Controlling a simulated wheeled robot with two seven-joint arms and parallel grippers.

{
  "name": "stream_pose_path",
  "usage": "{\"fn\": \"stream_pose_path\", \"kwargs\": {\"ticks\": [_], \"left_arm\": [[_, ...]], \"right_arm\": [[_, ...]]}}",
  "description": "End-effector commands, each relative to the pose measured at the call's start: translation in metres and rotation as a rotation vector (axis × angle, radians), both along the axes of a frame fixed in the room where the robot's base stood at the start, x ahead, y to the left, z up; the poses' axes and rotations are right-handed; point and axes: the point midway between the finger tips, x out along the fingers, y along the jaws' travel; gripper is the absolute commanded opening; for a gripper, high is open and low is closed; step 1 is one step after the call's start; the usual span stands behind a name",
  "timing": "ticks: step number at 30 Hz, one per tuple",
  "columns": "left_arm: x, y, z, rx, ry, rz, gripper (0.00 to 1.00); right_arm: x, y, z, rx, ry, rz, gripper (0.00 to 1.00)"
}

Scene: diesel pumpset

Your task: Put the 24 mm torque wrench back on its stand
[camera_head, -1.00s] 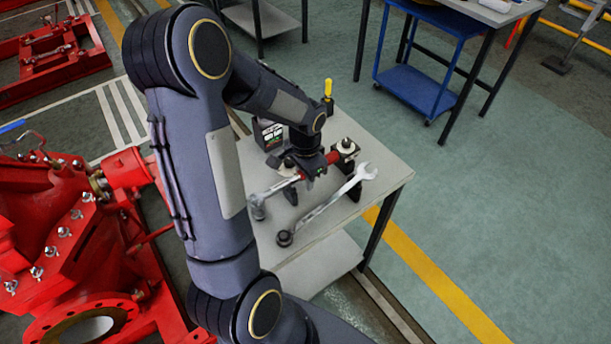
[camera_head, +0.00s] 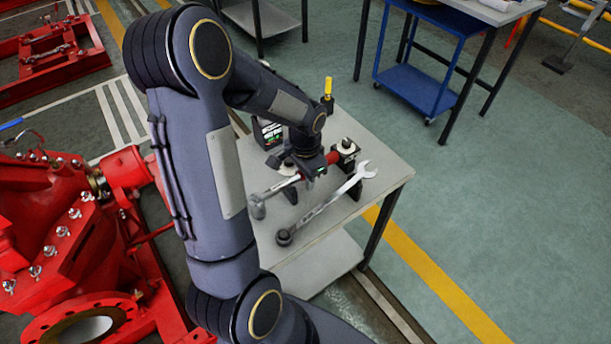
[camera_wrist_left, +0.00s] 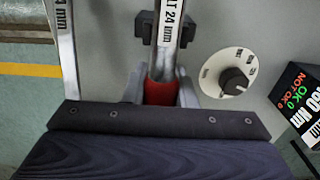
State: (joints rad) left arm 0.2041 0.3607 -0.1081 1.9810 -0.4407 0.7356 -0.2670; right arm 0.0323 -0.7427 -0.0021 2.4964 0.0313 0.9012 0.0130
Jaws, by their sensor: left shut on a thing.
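The torque wrench (camera_head: 284,186), a steel shaft with a red grip, lies across the small table, its socket head at the lower left. In the left wrist view its shaft (camera_wrist_left: 170,32) reads "24 mm". My left gripper (camera_head: 312,170) is shut on the wrench; in the wrist view its two fingers (camera_wrist_left: 161,92) flank the red grip. The black stand has a support (camera_head: 346,152) near the grip end; a black block (camera_wrist_left: 149,27) shows under the shaft in the wrist view. I cannot tell whether the wrench rests on the stand or is just above it. My right gripper is not in view.
A second steel wrench (camera_head: 325,205) lies alongside in front, close to the held one. A dial knob (camera_wrist_left: 233,80) and a display box (camera_head: 268,132) reading "OK" and "NOT OK" stand behind. The table's (camera_head: 385,170) right end is bare. Red pump (camera_head: 70,225) is at left.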

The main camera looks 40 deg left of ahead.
Motion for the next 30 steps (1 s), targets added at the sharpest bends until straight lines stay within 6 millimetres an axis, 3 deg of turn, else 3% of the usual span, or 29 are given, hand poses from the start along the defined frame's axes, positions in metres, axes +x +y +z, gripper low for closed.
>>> {"fn": "stream_pose_path", "kwargs": {"ticks": [20,21,27,30], "left_arm": [[0.001,0.0,-0.013,0.0,-0.002,0.0,0.0],[0.001,0.0,-0.013,0.0,-0.002,0.0,0.26],[0.0,0.0,-0.012,0.001,-0.001,0.0,0.5],[0.0,0.0,-0.013,0.0,-0.001,0.0,0.5]], "right_arm": [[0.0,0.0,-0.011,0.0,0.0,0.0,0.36],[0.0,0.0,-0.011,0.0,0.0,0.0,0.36],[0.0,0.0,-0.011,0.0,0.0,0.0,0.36],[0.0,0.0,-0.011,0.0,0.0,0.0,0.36]]}}
